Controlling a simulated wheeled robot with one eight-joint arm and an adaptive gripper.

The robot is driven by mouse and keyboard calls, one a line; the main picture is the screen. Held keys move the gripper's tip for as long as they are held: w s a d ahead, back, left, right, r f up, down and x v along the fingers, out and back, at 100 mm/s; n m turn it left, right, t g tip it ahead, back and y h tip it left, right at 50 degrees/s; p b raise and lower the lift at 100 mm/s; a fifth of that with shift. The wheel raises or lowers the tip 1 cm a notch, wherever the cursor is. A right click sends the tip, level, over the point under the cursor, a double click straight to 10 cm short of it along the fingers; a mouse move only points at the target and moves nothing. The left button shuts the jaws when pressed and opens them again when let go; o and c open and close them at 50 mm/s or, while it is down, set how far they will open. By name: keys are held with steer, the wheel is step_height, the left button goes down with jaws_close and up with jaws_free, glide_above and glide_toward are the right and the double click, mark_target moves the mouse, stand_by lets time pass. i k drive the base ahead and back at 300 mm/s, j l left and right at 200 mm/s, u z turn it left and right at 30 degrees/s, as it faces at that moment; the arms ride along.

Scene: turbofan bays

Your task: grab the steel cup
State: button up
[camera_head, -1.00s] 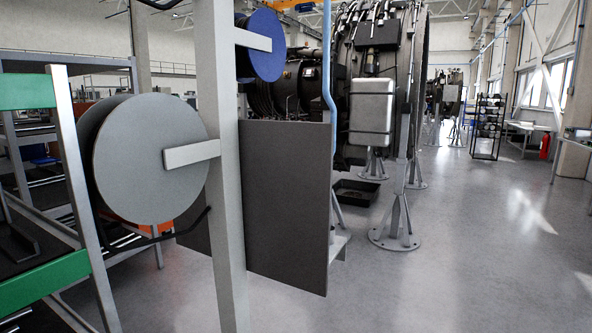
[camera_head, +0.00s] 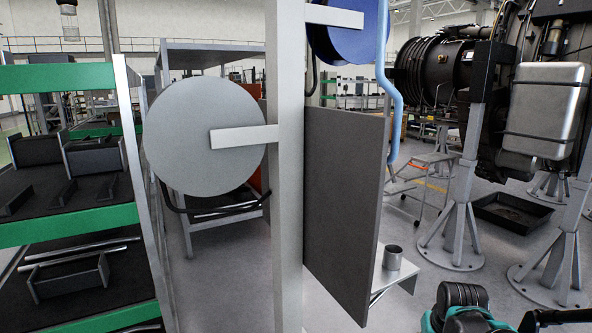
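A small grey metallic cup (camera_head: 392,257), which looks like the steel cup, stands upright on a small pale shelf (camera_head: 402,273). The shelf sits just right of a large dark panel (camera_head: 345,200), low in the picture. Black and teal parts that look like my own arm show at the bottom right edge, to the right of and below the cup. My gripper's fingers do not show.
A pale post (camera_head: 286,180) carries a grey reel (camera_head: 204,138) and a blue reel (camera_head: 345,30). A rack with green edges (camera_head: 60,230) stands at left. Grey engine stands (camera_head: 461,220) and a black tray (camera_head: 512,212) lie to the right. Grey floor is open between panel and stands.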

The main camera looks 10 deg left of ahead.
mark_target(392, 257)
steer(key=i+l+u, duration=0.2)
steer(key=l+u, duration=0.25)
steer(key=l, duration=0.15)
steer(key=i+l+u, duration=0.1)
steer(key=l+u, duration=0.35)
steer(key=l, duration=0.15)
steer(key=l+u, duration=0.45)
steer(key=l, duration=0.15)
steer(key=l+z, duration=0.1)
steer(key=z, duration=0.15)
